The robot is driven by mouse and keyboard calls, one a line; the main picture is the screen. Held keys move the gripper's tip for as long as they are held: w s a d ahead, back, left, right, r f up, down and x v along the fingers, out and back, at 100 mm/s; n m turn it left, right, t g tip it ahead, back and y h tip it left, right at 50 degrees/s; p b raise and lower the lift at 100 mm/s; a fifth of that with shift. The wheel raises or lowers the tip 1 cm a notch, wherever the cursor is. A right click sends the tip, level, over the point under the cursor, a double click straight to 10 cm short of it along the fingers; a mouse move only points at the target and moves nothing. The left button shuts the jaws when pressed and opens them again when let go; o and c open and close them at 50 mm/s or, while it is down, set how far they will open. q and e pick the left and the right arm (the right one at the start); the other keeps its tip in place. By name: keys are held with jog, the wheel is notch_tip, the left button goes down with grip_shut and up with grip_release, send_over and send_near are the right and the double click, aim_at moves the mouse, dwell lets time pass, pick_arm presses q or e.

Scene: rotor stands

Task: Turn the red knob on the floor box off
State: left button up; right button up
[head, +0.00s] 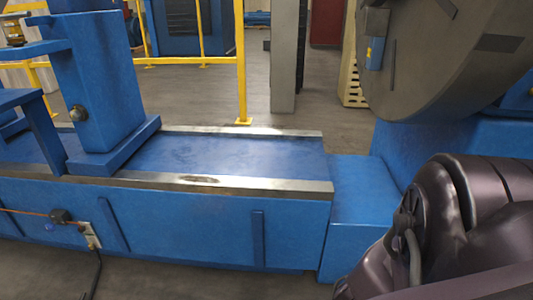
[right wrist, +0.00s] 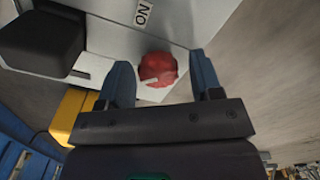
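The red knob (right wrist: 157,69) is in the right wrist view, on a light grey box face (right wrist: 110,45), the floor box. A small white mark shows on the knob's lower left side. A label with the letters O and N (right wrist: 142,13) sits above the knob, turned in the picture. My right gripper (right wrist: 160,62) is open, with one finger on each side of the knob and visible gaps to it. Whether the fingertips reach past the knob's face is unclear. In the head view, only my right arm shows at lower right. My left gripper is not in view.
A black block (right wrist: 42,42) and a yellow part (right wrist: 72,115) are left of the knob in the wrist view. In the head view, a long blue machine bed (head: 220,225) crosses the front, with a large grey disc (head: 450,50) at upper right and yellow railing (head: 240,70) behind.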

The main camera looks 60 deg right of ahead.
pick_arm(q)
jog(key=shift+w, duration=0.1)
pick_arm(e)
jog(key=shift+o, duration=0.3)
jog(key=shift+w, duration=0.1)
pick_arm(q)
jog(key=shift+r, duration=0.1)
pick_arm(e)
jog(key=shift+r, duration=0.15)
jog(key=shift+w+r, duration=0.1)
jog(key=shift+r, duration=0.1)
pick_arm(q)
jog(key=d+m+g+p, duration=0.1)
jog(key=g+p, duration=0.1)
jog(key=p, duration=0.4)
pick_arm(e)
notch_tip(320, 180, up, 10)
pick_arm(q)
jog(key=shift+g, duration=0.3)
pick_arm(e)
jog(key=shift+r, duration=0.15)
